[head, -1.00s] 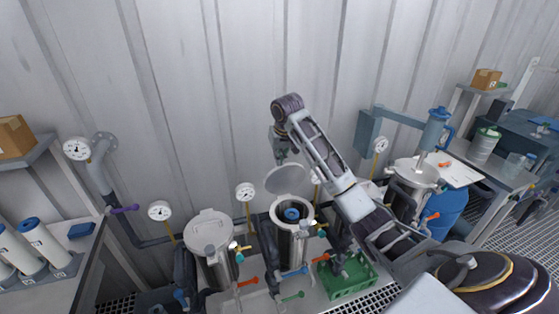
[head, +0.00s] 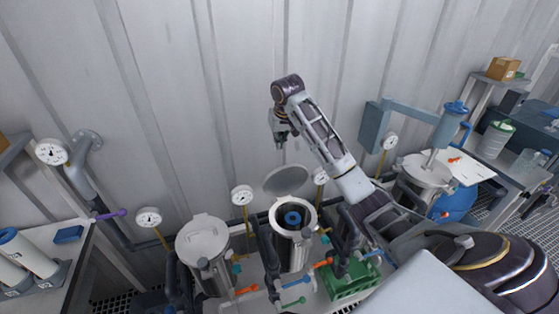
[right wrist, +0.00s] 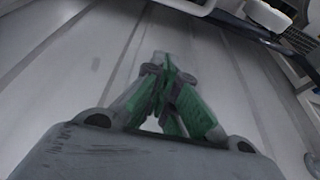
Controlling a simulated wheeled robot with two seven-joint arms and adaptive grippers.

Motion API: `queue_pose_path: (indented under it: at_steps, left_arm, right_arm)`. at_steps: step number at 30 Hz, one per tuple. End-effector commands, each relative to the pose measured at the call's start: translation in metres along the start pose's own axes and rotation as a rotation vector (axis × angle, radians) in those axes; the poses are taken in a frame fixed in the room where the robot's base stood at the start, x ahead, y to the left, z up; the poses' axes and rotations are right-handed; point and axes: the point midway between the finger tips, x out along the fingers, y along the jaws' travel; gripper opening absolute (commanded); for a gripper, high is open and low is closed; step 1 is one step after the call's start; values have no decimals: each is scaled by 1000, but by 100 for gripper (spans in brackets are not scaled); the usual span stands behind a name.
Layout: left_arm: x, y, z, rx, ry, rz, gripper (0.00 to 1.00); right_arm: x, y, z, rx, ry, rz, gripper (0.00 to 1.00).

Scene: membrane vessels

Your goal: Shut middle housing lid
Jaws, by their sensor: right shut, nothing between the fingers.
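The middle housing (head: 293,247) is an upright steel vessel with an open top, and a blue-ringed piece (head: 292,218) shows inside it. Its round grey lid (head: 286,180) stands raised and tilted behind the opening, toward the wall. My right gripper (head: 282,143) is above the raised lid, near the wall, apart from it and pointing down. In the right wrist view its green-padded fingers (right wrist: 163,88) are together with nothing between them. My left gripper is not in view.
A left housing with its lid down (head: 203,238) and a right housing with its lid down (head: 427,170) stand either side. The wall behind is bare.

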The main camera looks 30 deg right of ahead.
Motion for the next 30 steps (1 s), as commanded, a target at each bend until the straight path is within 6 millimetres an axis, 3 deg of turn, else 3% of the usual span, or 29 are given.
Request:
queue_pose_path:
  at_steps: [14,30]
  left_arm:
    - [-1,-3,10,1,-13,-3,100]
    - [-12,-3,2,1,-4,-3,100]
  right_arm:
    - [7,0,0,0,-1,0,0]
    - [67,0,0,0,-3,0,0]
